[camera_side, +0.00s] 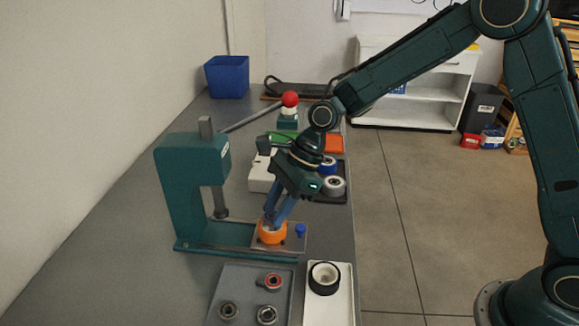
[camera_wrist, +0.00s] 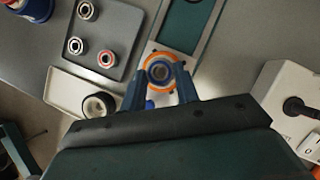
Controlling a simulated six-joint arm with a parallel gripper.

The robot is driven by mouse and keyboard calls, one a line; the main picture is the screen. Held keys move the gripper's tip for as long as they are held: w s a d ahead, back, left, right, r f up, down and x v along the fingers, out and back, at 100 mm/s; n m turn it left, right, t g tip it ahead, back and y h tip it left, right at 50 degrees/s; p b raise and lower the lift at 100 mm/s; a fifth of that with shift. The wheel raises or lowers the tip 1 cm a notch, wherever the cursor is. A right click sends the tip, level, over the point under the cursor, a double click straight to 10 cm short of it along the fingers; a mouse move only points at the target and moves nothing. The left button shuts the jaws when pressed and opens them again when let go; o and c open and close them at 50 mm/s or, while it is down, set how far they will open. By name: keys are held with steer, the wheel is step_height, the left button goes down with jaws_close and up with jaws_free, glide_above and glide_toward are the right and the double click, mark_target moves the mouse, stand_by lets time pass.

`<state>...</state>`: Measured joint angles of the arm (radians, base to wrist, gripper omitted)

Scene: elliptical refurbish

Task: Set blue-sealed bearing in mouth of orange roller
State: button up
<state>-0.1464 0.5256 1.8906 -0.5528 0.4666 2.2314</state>
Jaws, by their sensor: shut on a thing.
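The orange roller (camera_side: 272,232) stands upright on the plate at the foot of the green press, and it also shows as an orange ring in the wrist view (camera_wrist: 148,59). My gripper (camera_side: 271,222) points down onto the roller's top. In the wrist view my gripper's blue fingers (camera_wrist: 159,82) come in from both sides and are shut on the blue-sealed bearing (camera_wrist: 159,72). The bearing lies inside the ring's outline, at or over the mouth. How deep it sits cannot be told; in the side view the fingers hide it.
The green press (camera_side: 180,190) stands left of the roller, its ram to the left. A blue peg (camera_side: 300,230) is just right of the roller. A grey tray (camera_side: 237,285) with three bearings and a white tray (camera_side: 343,305) with a black-and-white roller lie in front.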

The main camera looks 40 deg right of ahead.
steer(key=shift+f, duration=0.6)
stand_by(0.4)
steer(key=o, duration=0.7)
steer(key=shift+d+r, duration=0.1)
steer(key=v, duration=1)
steer(key=shift+d+r, duration=0.2)
steer(key=shift+r, duration=0.15)
stand_by(0.4)
steer(key=shift+s, duration=0.1)
stand_by(0.4)
